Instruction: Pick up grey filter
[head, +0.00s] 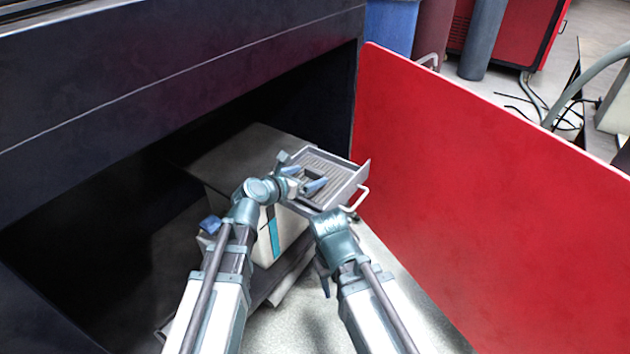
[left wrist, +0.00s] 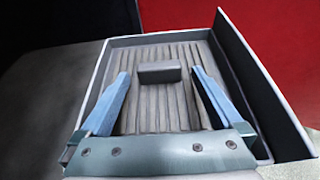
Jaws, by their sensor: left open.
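The grey filter (head: 325,160) is a ribbed grey panel lying in a shallow tray, with a small raised grey block on it. In the left wrist view the ribbed filter (left wrist: 157,55) fills the middle, and the block (left wrist: 159,72) stands between and just beyond my fingertips. My left gripper (head: 305,179) is open over the filter, with one blue-grey finger to each side. It also shows in the left wrist view (left wrist: 160,75), with nothing between its fingers. Whether the fingers touch the filter cannot be told. My right gripper (head: 322,278) hangs lower, at the front; its fingers are unclear.
The tray (head: 340,192) has raised walls and a pale handle (head: 358,199) at its right. It sits at a grey-topped box (head: 238,155) inside a dark cabinet (head: 180,75). A red panel (head: 480,190) closes off the right side. Pale floor (head: 395,265) shows below the tray.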

